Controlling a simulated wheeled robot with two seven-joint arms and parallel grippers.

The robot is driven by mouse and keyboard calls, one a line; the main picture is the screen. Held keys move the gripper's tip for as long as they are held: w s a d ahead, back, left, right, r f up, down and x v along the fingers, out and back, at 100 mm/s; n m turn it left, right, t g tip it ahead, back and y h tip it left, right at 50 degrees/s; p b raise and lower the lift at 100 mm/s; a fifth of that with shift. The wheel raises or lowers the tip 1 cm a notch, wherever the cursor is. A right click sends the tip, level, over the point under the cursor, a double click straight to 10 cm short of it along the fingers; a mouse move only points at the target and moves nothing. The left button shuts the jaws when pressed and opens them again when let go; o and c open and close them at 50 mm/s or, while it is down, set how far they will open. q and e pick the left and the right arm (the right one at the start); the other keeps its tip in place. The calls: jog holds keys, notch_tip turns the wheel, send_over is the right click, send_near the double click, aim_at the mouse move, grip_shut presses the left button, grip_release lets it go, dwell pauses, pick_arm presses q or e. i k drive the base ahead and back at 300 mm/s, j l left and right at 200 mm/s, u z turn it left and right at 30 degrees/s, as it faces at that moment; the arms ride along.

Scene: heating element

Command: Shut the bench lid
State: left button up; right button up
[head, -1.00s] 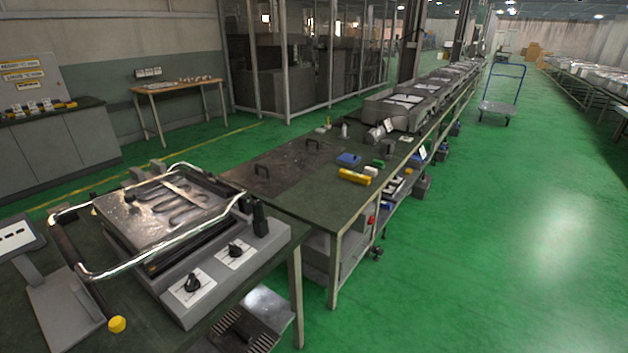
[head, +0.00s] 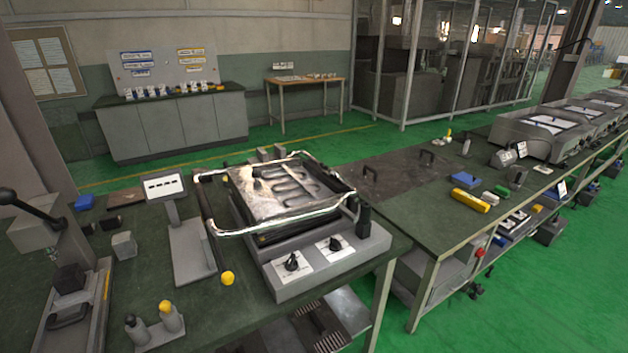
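A dark flat panel with two black handles (head: 398,177) lies in the top of the green-topped bench (head: 455,214); it looks like a lid, but I cannot tell whether it is fully shut. On the nearer bench (head: 185,300) stands a grey device (head: 330,262) with two black knobs. A metal plate with a winding heating element (head: 285,190) lies on top of it, framed by a shiny bent bar (head: 290,229) with a dark grip at the left. Neither of my grippers is in view.
A small sign on a stand (head: 165,187), a lever device (head: 35,235) and a yellow knob (head: 228,278) are on the near bench. Blue (head: 466,180) and yellow (head: 470,202) items lie on the further bench. Green floor (head: 530,300) is clear at the right.

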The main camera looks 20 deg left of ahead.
aim_at(277, 197)
jog(key=k+j+u, duration=0.1)
jog(key=u, duration=1.15)
jog(key=k+l, duration=0.1)
